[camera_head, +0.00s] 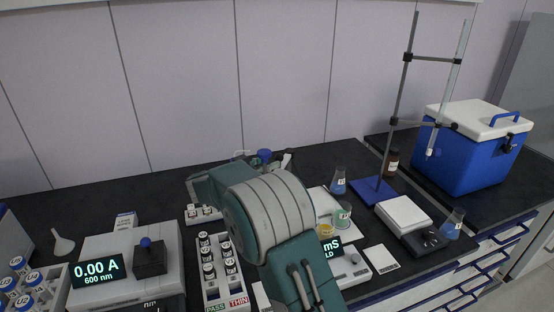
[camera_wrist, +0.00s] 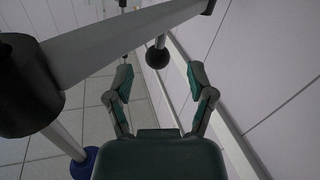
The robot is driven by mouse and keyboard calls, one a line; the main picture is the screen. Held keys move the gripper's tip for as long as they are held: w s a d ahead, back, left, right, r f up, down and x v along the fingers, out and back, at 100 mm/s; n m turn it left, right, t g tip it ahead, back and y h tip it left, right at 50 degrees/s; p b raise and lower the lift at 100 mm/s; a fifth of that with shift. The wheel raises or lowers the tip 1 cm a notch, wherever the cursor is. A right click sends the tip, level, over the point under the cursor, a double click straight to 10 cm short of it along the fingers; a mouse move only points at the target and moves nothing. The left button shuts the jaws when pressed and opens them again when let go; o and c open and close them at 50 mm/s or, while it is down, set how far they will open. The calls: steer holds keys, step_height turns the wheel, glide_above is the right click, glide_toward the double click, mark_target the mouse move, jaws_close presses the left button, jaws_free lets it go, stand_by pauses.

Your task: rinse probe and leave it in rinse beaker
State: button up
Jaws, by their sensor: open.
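My gripper (camera_wrist: 160,78) is open in the wrist view, with its two fingers apart. A dark ball on a thin rod (camera_wrist: 157,56) shows between and beyond the fingertips; I cannot tell whether it is part of the probe. In the head view my arm hides most of my gripper and the space behind it. A blue knob (camera_head: 264,155) shows just beyond my arm. A small beaker with pale green contents (camera_head: 343,216) and a yellow-topped cup (camera_head: 326,230) stand right of my arm. Their labels are unreadable, so I cannot tell which is the rinse beaker. The probe is not clearly identifiable.
A grey bar with a black joint (camera_wrist: 28,85) crosses close above my gripper. A meter (camera_head: 345,262) sits right of my arm, with a burette stand (camera_head: 375,191) and a balance (camera_head: 404,216) beyond. A vial rack (camera_head: 222,289) and photometer (camera_head: 98,268) are left.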

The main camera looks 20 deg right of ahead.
steer(key=v, duration=0.8)
steer(key=shift+a, duration=0.2)
steer(key=shift+o, duration=0.9)
steer(key=shift+s, duration=0.1)
steer(key=n+t+y, duration=0.2)
steer(key=t+y, duration=0.1)
steer(key=t, duration=0.3)
glide_toward(259, 157)
steer(key=x, duration=1.2)
steer(key=shift+c, duration=0.3)
